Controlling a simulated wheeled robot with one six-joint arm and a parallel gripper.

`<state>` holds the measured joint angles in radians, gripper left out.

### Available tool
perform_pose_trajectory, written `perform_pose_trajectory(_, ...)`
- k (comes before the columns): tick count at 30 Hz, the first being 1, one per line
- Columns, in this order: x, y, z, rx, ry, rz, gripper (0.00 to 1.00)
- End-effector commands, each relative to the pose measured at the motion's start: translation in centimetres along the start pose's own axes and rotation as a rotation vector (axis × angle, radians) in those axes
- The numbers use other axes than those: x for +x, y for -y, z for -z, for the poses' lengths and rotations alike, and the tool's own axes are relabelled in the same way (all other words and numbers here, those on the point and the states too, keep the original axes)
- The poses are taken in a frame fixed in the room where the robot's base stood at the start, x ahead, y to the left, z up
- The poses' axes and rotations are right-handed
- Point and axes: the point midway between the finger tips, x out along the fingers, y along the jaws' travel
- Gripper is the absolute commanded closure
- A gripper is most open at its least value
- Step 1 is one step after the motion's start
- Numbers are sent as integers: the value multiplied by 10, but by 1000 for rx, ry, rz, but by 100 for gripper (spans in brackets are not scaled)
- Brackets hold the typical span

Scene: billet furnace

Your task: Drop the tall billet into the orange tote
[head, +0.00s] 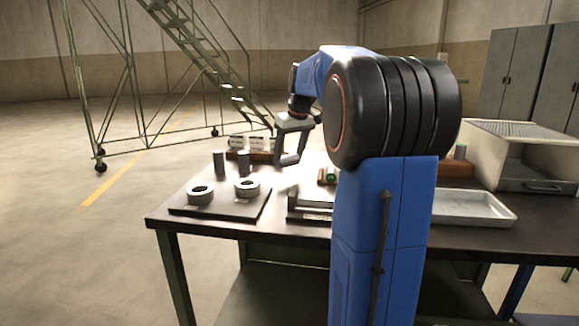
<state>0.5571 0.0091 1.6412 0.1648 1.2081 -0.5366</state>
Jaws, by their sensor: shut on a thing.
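My gripper (290,157) is above the bench, left of my arm's big joint, pointing down. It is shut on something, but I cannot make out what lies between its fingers. Two grey upright cylinders (219,163) (243,162) stand at the back left of the bench. Another green-topped cylinder (460,151) stands at a brown-orange block (456,168) on the right. I cannot tell which is the tall billet. No orange tote is clearly visible.
A labelled brown-orange rack (262,157) stands behind. A shallow metal tray (472,208) and an open pale furnace-like box (535,150) are on the right. My arm hides the middle of the bench.

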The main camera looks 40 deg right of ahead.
Motion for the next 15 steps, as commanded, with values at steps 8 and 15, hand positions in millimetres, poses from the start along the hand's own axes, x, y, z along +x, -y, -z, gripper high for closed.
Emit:
perform_pose_trajectory(8,29,0,-10,0,0,0,87)
perform_pose_trajectory(15,36,0,-12,0,-2,-1,87)
